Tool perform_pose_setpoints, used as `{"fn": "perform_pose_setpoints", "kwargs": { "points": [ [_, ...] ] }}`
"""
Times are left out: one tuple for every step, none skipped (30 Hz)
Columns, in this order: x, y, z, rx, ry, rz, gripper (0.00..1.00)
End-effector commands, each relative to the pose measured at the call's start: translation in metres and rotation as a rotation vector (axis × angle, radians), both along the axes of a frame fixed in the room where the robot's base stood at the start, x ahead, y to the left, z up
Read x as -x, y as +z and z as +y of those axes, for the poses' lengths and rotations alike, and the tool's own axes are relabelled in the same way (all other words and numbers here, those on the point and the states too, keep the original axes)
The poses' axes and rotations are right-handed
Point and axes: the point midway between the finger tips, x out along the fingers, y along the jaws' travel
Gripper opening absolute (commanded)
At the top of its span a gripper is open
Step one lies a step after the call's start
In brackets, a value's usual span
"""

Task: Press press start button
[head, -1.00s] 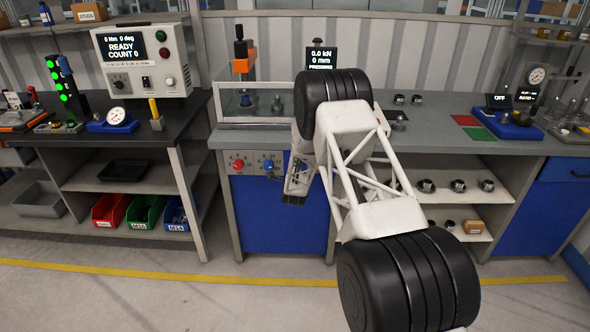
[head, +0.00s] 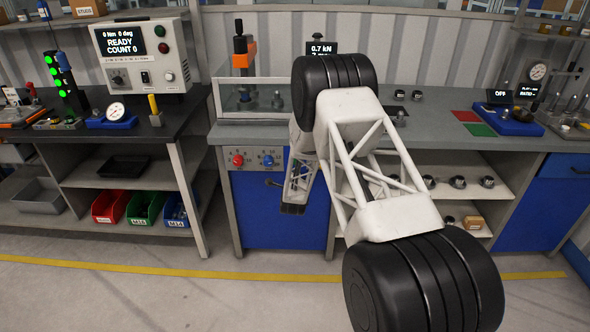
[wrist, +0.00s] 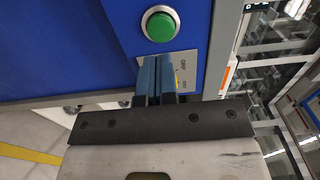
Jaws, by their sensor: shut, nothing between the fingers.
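In the head view the press (head: 242,58), with an orange part, stands behind a clear guard on the grey bench. Its display (head: 322,48) reads 0.7 kN, its lower lines hidden by my arm. The green button is not visible there.
The dark bench on the left holds a control box (head: 142,55) reading READY, COUNT 0. Open floor lies in front, with a yellow line (head: 120,271).

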Motion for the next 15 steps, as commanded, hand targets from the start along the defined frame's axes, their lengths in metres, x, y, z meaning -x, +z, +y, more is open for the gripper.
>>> {"fn": "perform_pose_setpoints", "kwargs": {
  "points": [
    [0.007, 0.001, 0.0, 0.0, 0.001, 0.0, 0.0],
    [0.011, 0.001, 0.0, 0.0, 0.0, 0.001, 0.0],
    [0.016, 0.0, 0.0, 0.0, 0.0, 0.002, 0.0],
    [0.02, 0.0, 0.0, 0.0, 0.0, 0.002, 0.0],
    [0.024, 0.0, 0.0, 0.0, 0.0, 0.001, 0.0],
    [0.029, 0.001, 0.0, 0.0, 0.0, 0.0, 0.0],
    [0.033, 0.001, 0.0, 0.0, 0.0, 0.0, 0.0],
    [0.037, 0.0, 0.0, 0.0, 0.0, 0.001, 0.0],
    [0.042, 0.0, 0.0, 0.001, 0.0, 0.002, 0.0],
    [0.045, 0.0, 0.0, 0.001, 0.0, 0.002, 0.0],
    [0.048, 0.0, 0.0, 0.001, 0.0, 0.002, 0.0],
    [0.052, 0.0, 0.0, 0.0, 0.0, 0.001, 0.0],
    [0.054, 0.0, 0.0, 0.0, 0.0, 0.001, 0.0],
    [0.057, 0.0, 0.0, 0.001, 0.0, 0.0, 0.0],
    [0.059, 0.0, 0.0, 0.001, 0.0, 0.0, 0.0]
  ]
}}
